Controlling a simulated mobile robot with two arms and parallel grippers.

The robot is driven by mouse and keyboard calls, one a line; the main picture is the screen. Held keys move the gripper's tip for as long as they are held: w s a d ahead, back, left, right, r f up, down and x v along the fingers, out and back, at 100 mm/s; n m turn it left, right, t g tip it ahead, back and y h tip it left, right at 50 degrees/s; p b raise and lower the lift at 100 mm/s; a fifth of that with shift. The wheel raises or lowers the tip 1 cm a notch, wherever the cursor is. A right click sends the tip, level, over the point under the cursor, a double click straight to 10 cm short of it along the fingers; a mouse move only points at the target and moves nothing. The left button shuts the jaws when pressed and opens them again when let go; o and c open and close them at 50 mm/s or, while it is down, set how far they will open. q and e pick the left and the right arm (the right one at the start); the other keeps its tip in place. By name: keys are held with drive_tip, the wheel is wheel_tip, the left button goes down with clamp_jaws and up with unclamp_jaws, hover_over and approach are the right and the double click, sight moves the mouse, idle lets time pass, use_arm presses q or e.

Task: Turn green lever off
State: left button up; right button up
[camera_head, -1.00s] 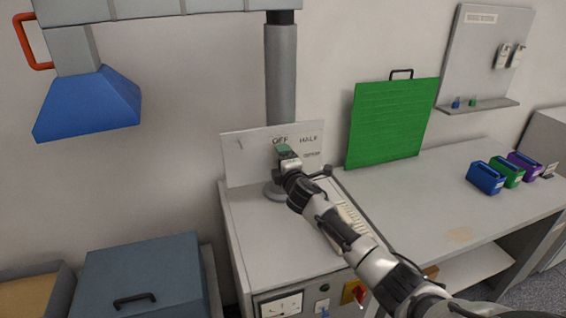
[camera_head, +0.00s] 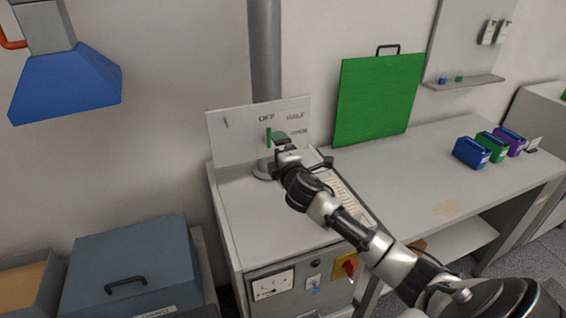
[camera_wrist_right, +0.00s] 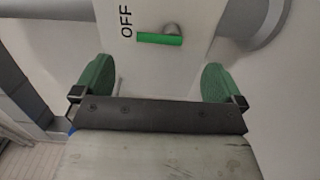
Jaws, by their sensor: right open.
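The green lever (camera_head: 268,137) stands roughly upright on the white panel (camera_head: 226,136), just below the OFF label (camera_head: 266,118). My right gripper (camera_head: 284,142) is close in front of the panel, just right of the lever in the head view. In the right wrist view the lever (camera_wrist_right: 160,39) lies beyond and between the two green finger pads of my gripper (camera_wrist_right: 158,84). The fingers are wide apart with nothing between them, and neither touches the lever. A grey pivot shows behind the lever's end. My left gripper is out of view.
A grey vertical pipe (camera_head: 265,55) stands at the panel. The cabinet (camera_head: 255,225) below carries a gauge and a red-yellow switch (camera_head: 347,268). A green board (camera_head: 375,100) leans on the wall at right. Several coloured boxes are farther right on the bench.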

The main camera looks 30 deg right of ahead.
drive_tip(key=v, duration=0.3)
drive_tip(key=shift+s, duration=0.2)
drive_tip(key=shift+a+f, duration=0.1)
drive_tip(key=shift+f, duration=0.05)
idle(0.3)
